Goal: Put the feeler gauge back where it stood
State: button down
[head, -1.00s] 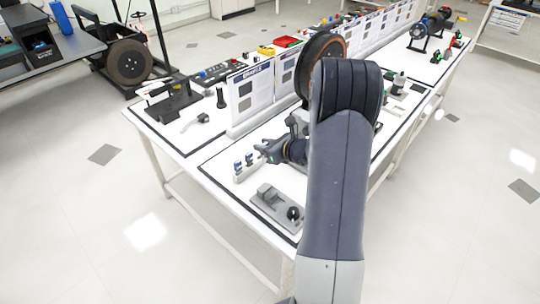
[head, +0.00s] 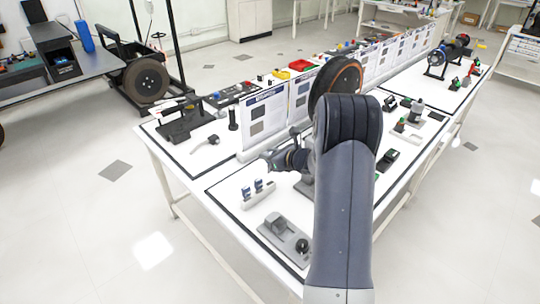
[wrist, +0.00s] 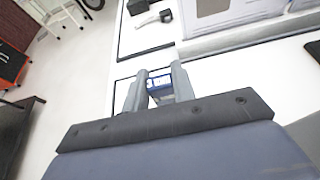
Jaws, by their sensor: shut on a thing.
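A grey fixture with a black knob (head: 286,238) lies in front of the rack. A white display panel (head: 264,118) and a large dark wheel (head: 335,88) stand behind my gripper. Bare white bench top lies around the rack. My arm hides part of the bench.

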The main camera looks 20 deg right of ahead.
jog(key=shift+f, duration=0.1)
jog(key=shift+f+b, duration=0.4)
jog(key=shift+b, duration=0.2)
jog(key=shift+f+b, duration=0.7)
jog(key=shift+b, duration=0.05)
jog(key=shift+f+b, duration=2.85)
jog(key=shift+b, duration=0.1)
jog(key=c, duration=1.1)
grip_release()
jog(key=shift+s, duration=0.1)
